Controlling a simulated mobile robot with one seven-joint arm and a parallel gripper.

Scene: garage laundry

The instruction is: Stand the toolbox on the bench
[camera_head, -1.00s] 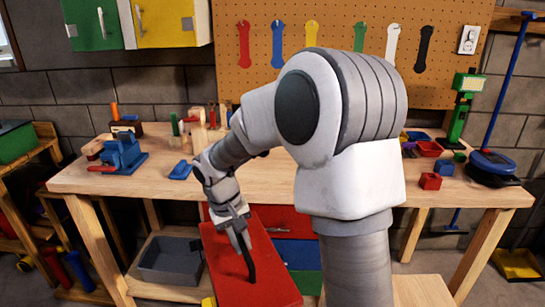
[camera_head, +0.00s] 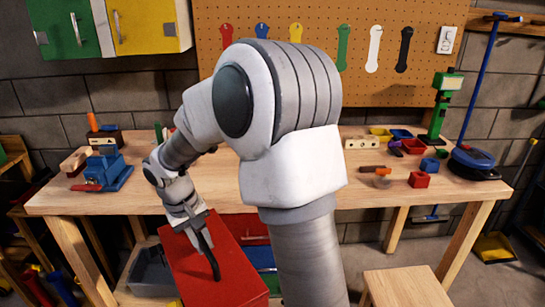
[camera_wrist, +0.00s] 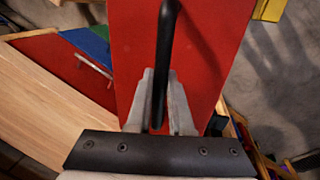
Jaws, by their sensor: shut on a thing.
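The red toolbox (camera_head: 225,270) with a black handle (camera_head: 209,256) hangs from my gripper (camera_head: 192,222) in front of the bench, below the level of its top. In the wrist view the toolbox (camera_wrist: 205,50) fills the middle, and both fingers of my gripper (camera_wrist: 160,95) close on its black handle (camera_wrist: 164,45). The toolbox's lower part is cut off by the head view's bottom edge. The wooden bench (camera_head: 90,203) stands behind it, and my arm hides the middle of its top.
A blue vise (camera_head: 105,170) sits on the bench's left. Small bins, a red cube (camera_head: 419,180), a screwdriver and a blue round-based tool (camera_head: 475,163) are on the right. A wooden stool (camera_head: 405,287) stands in front at the right.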

